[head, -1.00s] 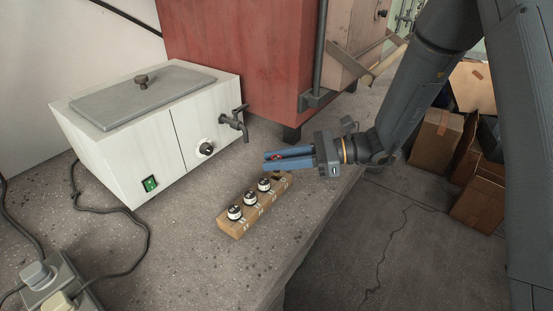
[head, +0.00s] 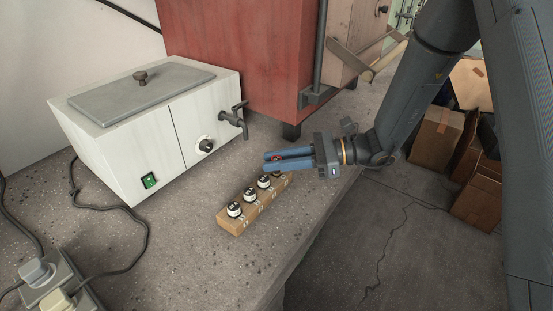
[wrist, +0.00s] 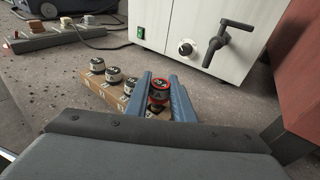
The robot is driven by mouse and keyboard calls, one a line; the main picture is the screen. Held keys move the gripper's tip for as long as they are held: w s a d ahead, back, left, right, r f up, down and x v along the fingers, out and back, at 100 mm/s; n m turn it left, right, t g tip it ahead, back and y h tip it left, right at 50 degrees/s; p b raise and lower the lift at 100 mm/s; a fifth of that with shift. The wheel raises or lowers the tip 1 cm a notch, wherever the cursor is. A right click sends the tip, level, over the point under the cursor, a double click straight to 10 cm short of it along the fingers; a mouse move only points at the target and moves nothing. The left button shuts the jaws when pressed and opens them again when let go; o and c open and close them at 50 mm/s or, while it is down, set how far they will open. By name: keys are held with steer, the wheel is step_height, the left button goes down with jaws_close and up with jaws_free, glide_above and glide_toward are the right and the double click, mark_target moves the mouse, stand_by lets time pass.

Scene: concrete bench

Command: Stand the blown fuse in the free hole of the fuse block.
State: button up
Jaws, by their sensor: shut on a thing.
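The fuse shows as a red spot between the blue fingers in the head view (head: 276,157). The fuse block (head: 240,228) is a tan wooden strip holding several white fuses with dark tops in a row. My gripper is over the block's far right end, past the last white fuse (head: 264,181). The fingers and held fuse hide most of the free hole. I cannot tell whether the fuse's lower end is in it.
A white tank (head: 140,130) with a tap (head: 234,120) stands behind the block. A red cabinet (head: 235,60) is at the back. A power strip (head: 50,285) and cables lie at left. The bench's front edge runs close to the block's right side.

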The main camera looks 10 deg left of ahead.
steer(key=shift+f+b, duration=0.35)
steer(key=shift+f, duration=0.75)
stand_by(0.3)
steer(key=o, duration=1.1)
steer(key=shift+c, duration=0.2)
steer(key=shift+d, duration=0.1)
